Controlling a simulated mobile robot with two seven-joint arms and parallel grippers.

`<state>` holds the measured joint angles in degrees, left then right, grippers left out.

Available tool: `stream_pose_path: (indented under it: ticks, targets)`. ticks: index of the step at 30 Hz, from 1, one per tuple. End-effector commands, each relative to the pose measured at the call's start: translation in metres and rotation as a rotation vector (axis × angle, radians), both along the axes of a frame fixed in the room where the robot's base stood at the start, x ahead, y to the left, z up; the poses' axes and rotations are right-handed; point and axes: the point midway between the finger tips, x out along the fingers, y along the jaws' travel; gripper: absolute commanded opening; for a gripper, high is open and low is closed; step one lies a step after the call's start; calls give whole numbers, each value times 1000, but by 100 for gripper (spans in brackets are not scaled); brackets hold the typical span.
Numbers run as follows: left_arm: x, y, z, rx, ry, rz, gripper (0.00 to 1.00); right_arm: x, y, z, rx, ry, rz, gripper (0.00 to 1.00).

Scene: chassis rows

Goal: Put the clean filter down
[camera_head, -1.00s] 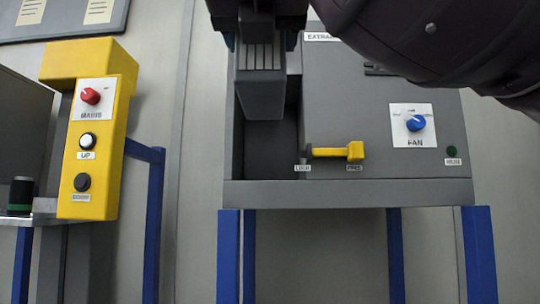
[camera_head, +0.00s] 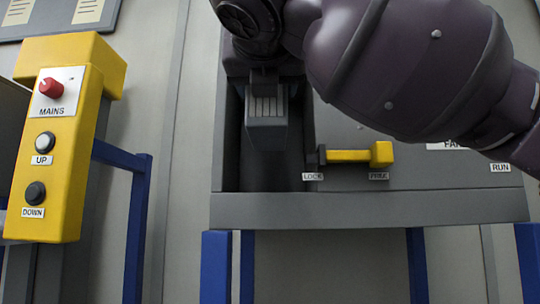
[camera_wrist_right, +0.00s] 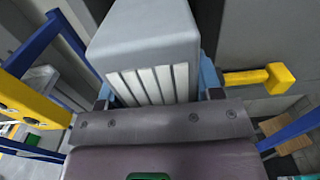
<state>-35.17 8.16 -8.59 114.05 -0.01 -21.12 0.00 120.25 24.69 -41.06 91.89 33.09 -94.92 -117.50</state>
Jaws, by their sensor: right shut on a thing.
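The filter (camera_head: 267,130) is a grey block with pale slats. My right gripper (camera_head: 265,78) is shut on it, and the arm comes in from the upper right. In the head view the filter appears at the open bay (camera_head: 232,150) of the grey extractor cabinet; how deep it sits I cannot tell. In the right wrist view the filter (camera_wrist_right: 150,35) stands between the blue fingers of the gripper (camera_wrist_right: 155,88), its slats facing me. My left gripper is not in view.
A yellow lever (camera_head: 350,156) lies level right of the bay, its knob over the FREE label. The cabinet's lower ledge (camera_head: 370,210) runs below, on blue legs. A yellow control box (camera_head: 55,150) with MAINS knob, UP and DOWN buttons stands left. My arm hides the FAN knob.

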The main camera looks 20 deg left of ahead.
Motion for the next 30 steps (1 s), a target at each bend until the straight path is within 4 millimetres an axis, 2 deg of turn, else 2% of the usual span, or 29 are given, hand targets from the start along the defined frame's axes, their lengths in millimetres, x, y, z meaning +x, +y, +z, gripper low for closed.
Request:
stream_pose_path:
  ticks: [9, 15, 24, 30]
  targets:
    - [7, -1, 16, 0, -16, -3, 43, 66, 19, 2, 2, 2, -2, 30]
    - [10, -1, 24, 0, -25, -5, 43, 99, 28, 2, 2, 1, -1, 30]
    - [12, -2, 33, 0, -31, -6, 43, 131, 38, 0, 0, 0, 0, 30]
    - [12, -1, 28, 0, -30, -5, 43, 130, 37, -22, 0, -1, 1, 30]
